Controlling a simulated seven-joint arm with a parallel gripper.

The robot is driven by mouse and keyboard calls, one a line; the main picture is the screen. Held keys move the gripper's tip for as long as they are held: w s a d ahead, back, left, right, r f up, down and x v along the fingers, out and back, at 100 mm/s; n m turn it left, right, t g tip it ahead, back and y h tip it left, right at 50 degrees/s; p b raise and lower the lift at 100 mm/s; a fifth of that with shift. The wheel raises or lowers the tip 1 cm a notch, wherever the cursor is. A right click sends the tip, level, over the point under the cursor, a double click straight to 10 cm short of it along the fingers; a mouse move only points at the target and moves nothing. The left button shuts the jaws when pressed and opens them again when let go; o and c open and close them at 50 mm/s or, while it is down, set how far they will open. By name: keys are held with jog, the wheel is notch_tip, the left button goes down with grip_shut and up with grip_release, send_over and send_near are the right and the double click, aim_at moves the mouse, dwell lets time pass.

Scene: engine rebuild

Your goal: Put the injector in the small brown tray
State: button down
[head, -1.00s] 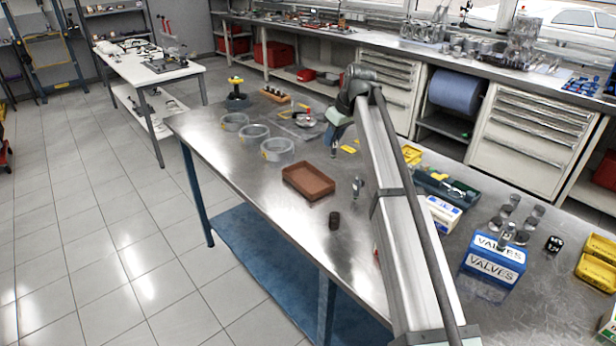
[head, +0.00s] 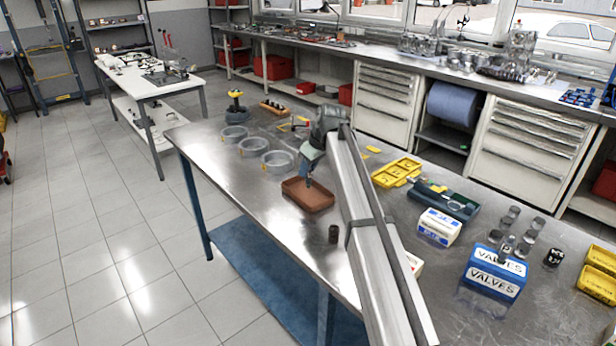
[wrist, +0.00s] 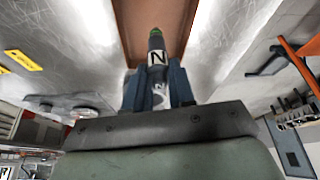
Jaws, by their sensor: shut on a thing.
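The injector (wrist: 157,45) is a slim grey piece with a green tip and a white band marked "N". My gripper (wrist: 158,88) is shut on it between two blue fingers, and its tip points away from the gripper. In the head view my gripper (head: 309,180) is low at the small brown tray (head: 296,190), in front of its back part. The tray also shows behind the injector in the wrist view (wrist: 135,25). Whether the injector touches the tray floor I cannot tell.
A dark small cylinder (head: 333,234) stands on the metal bench right of the tray's front. A yellow tray (head: 396,172), a white box (head: 439,227) and a blue VALVES box (head: 494,276) are to the right.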

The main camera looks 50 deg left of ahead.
aim_at(311, 171)
jog(key=shift+f, duration=1.55)
jog(key=c, duration=1)
grip_release()
jog(key=shift+f, duration=0.1)
jog(key=shift+o, duration=0.2)
jog(key=v, duration=1.2)
jog(key=shift+a, duration=0.1)
